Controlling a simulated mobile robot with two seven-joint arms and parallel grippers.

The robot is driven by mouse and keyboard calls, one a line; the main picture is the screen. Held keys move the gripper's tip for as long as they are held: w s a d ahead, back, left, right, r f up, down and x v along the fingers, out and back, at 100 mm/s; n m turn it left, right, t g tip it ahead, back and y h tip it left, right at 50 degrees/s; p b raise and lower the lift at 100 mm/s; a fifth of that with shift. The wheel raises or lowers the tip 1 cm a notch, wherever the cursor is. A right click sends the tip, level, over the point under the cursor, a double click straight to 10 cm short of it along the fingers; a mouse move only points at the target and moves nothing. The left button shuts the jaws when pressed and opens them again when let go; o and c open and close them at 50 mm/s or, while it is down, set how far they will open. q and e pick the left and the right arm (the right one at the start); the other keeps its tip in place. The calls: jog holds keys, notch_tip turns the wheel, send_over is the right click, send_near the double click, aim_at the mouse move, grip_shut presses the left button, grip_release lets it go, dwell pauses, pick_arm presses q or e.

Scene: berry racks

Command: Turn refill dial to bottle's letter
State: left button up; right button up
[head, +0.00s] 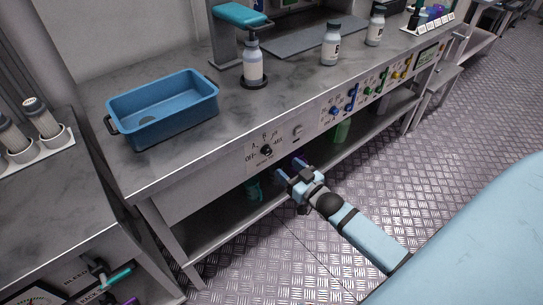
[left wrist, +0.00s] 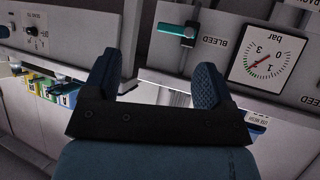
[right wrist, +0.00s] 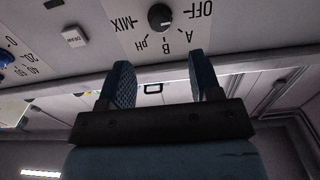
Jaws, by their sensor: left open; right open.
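The refill dial (head: 266,150) is a small black knob on the bench's front panel. In the right wrist view the dial (right wrist: 160,17) has the marks OFF, A, B, pH and MIX around it; I cannot tell surely which mark it points to. My right gripper (head: 289,168) is open and empty, just in front of and below the dial, not touching it. A white bottle (head: 252,66) stands upright under the blue-topped dispenser; its letter is not readable. My left gripper (left wrist: 157,82) is open and empty, facing a panel with a gauge; it is outside the head view.
A blue tub (head: 165,112) sits on the bench, left of the dispenser (head: 241,16). Two more bottles (head: 331,45) (head: 376,26) stand to the right. A DRAIN button (right wrist: 74,37) is beside the dial. A pressure gauge (left wrist: 267,56) and teal BLEED lever (left wrist: 178,31) are near my left gripper.

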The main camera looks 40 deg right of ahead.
aim_at(269, 152)
jog(key=w, duration=0.5)
jog(key=w+b, duration=0.1)
jog(key=w, duration=0.2)
jog(key=shift+w+a, duration=0.25)
jog(key=shift+a, duration=0.15)
jog(key=c, duration=0.9)
